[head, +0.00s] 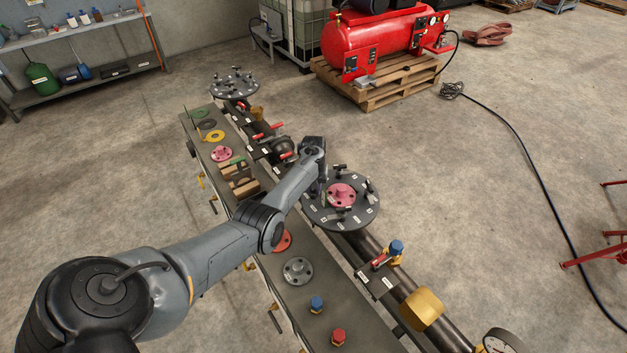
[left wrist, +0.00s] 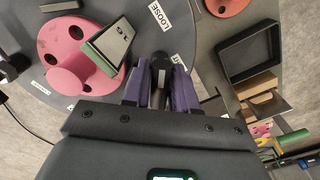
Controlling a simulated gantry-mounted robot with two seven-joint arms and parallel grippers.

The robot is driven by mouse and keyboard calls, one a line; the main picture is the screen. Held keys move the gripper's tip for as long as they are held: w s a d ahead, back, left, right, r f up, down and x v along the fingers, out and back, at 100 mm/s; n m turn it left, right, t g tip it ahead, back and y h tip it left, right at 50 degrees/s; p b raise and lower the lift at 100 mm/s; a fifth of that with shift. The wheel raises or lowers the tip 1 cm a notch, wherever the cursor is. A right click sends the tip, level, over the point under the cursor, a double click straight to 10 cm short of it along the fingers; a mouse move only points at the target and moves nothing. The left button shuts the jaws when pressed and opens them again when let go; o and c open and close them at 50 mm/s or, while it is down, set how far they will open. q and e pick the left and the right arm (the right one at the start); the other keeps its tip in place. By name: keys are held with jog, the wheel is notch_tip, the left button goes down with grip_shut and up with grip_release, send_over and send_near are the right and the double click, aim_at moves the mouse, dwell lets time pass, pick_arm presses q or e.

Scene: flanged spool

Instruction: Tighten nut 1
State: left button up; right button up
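A large dark round flange (head: 361,216) lies on the pipe line, with a pink spool part (head: 340,194) at its middle. Several dark handled nuts (head: 342,214) stand around its rim; I cannot read which is nut 1. My left gripper (head: 318,190) is at the flange's left edge. In the left wrist view, its purple fingers (left wrist: 161,88) stand on both sides of a dark upright handle (left wrist: 159,66). I cannot tell whether they press on it. A green-edged grey block (left wrist: 112,47) lies over the pink part, near a LOOSE label (left wrist: 160,16). My right gripper is out of view.
A narrow bench (head: 330,280) left of the pipe holds coloured discs, a grey flange (head: 298,271), a blue knob (head: 317,304) and a red knob (head: 338,336). A valve with a blue cap (head: 396,247) stands on the near pipe.

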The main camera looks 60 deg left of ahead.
pick_arm(q)
jog(key=shift+a+f+m+b, duration=0.1)
jog(key=shift+m+b, duration=0.2)
jog(key=shift+m, duration=0.9)
jog(key=shift+m+b, duration=0.4)
jog(key=shift+m, duration=0.6)
jog(key=m+b, duration=0.2)
jog(key=m, duration=0.2)
jog(key=shift+f, duration=0.1)
jog(key=shift+r+m+b, duration=0.2)
jog(key=shift+m+b, duration=0.1)
jog(key=shift+m, duration=0.5)
jog(key=m+p, duration=0.1)
jog(key=r+m+p, duration=0.1)
jog(key=m+p, duration=0.1)
jog(key=shift+f+m+p, duration=0.1)
jog(key=shift+m+p, duration=0.3)
jog(key=shift+m, duration=0.5)
jog(key=m, duration=0.3)
jog(key=shift+f, duration=0.15)
jog(key=shift+p, duration=0.75)
jog(key=shift+n+p, duration=0.4)
jog(key=shift+n, duration=0.7)
notch_tip(320, 180, up, 7)
jog(key=p, duration=0.6)
jog(key=shift+f+p, duration=0.1)
jog(key=shift+p, duration=0.25)
